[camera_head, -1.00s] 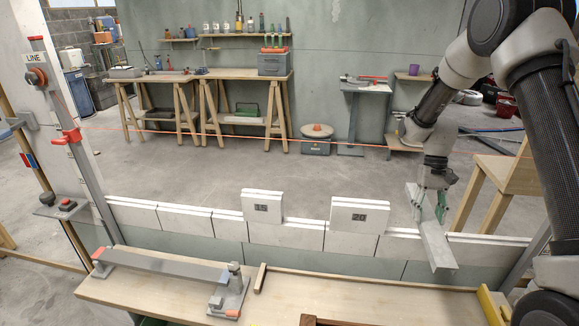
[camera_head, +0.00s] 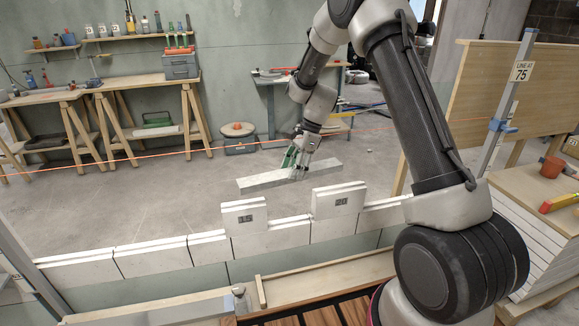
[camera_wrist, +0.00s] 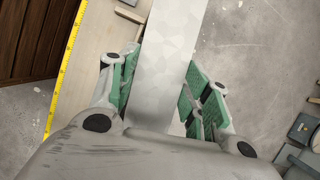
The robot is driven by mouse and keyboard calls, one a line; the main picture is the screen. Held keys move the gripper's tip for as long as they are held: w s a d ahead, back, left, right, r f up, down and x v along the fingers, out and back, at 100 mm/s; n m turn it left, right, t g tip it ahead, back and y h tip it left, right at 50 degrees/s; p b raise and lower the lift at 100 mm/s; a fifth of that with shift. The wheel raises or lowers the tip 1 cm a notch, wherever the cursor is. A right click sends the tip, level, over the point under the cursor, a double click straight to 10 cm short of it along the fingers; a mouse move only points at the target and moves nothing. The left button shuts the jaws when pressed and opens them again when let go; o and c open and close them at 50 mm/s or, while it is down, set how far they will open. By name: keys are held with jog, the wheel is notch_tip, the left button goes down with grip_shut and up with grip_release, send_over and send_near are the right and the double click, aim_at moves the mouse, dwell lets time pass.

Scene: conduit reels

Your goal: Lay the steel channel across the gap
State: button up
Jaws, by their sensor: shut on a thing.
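My gripper (camera_head: 298,160) is shut on the steel channel (camera_head: 265,181), a long grey galvanised bar. The channel hangs roughly level behind and above the low block wall, running nearly along it. In the wrist view, the green finger pads (camera_wrist: 160,85) sit on both sides of the channel (camera_wrist: 170,30). Two raised white blocks stand on the wall: the left numbered block (camera_head: 246,217) and the right block marked 20 (camera_head: 340,201). The gap between them is open, with the lower course (camera_head: 285,233) under it. The channel is apart from both blocks.
An orange string line (camera_head: 110,167) crosses behind the wall. A wooden plank bench (camera_head: 330,280) lies in front. Open floor lies behind the wall.

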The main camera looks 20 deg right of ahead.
jog(key=shift+w+a+r+m+t, duration=0.2)
jog(key=shift+w+a+m+t, duration=0.15)
jog(key=shift+m, duration=0.45)
jog(key=shift+w+d+f, duration=0.1)
jog(key=shift+f, duration=0.1)
notch_tip(320, 180, down, 8)
jog(key=shift+f, duration=0.15)
dwell(0.7)
jog(key=o, duration=1.6)
jog(key=shift+d, duration=0.1)
